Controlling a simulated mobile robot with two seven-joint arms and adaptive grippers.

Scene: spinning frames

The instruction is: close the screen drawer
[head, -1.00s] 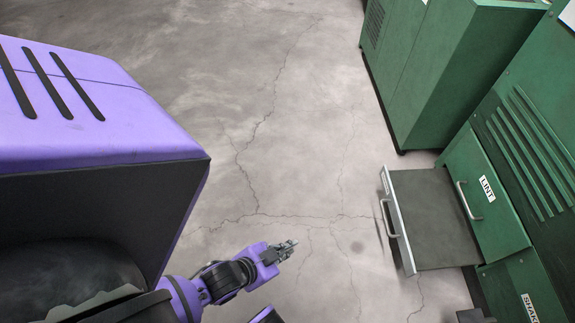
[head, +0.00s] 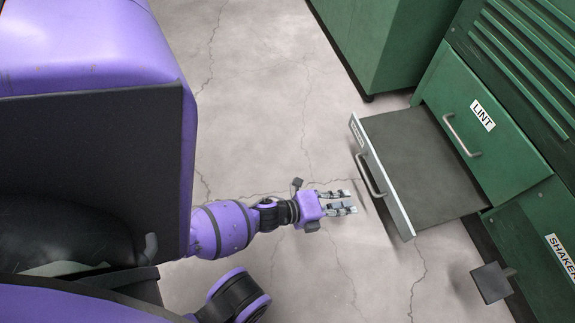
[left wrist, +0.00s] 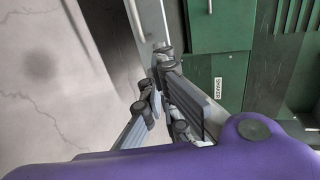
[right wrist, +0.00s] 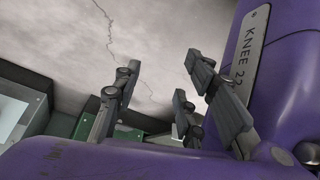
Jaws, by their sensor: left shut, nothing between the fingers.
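The screen drawer (head: 425,160), a flat dark grey tray with a light front panel and a bar handle (head: 370,178), is pulled well out of the green cabinet (head: 500,150). My left gripper (head: 351,201) is shut and empty, just left of the drawer front in the head view, its fingers pointing at it near the handle. In the left wrist view the drawer's front panel (left wrist: 150,30) shows beyond the fingertips; I cannot tell whether they touch it. My right gripper (right wrist: 155,75) shows in the right wrist view with its fingers spread apart and nothing between them.
A closed green drawer labelled LINT (head: 482,116) with its own handle is on the cabinet beside the tray. A dark pedal-like block (head: 491,283) sticks out low at right. Another green cabinet (head: 385,45) stands at the back. The concrete floor (head: 260,90) left of the drawer is clear.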

